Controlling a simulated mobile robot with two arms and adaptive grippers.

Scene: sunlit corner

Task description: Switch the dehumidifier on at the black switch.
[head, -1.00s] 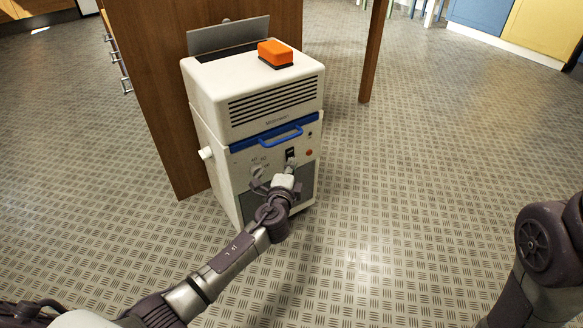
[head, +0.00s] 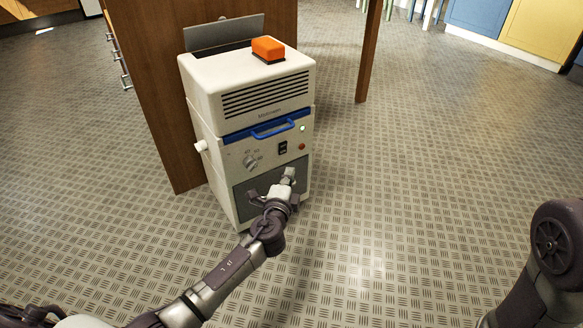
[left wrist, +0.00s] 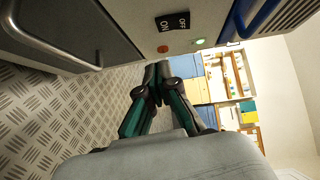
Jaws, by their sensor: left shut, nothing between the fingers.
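The dehumidifier (head: 215,130) is a white upright cabinet with a blue handle (head: 272,129). Its black switch (head: 283,147) is on the front panel, unobstructed in the head view. In the left wrist view the black switch (left wrist: 173,21) shows ON and OFF lettering. The round lamp (head: 303,128) beside it glows green; it also glows in the left wrist view (left wrist: 199,43). My left gripper (head: 289,172) is shut and empty, a little below the switch and apart from it; its closed fingers show in the left wrist view (left wrist: 157,72). My right gripper is out of view.
An orange block with a dark base (head: 268,49) lies on the dehumidifier's top. A wooden panel (head: 150,95) stands behind. The floor to the right (head: 420,180) is clear.

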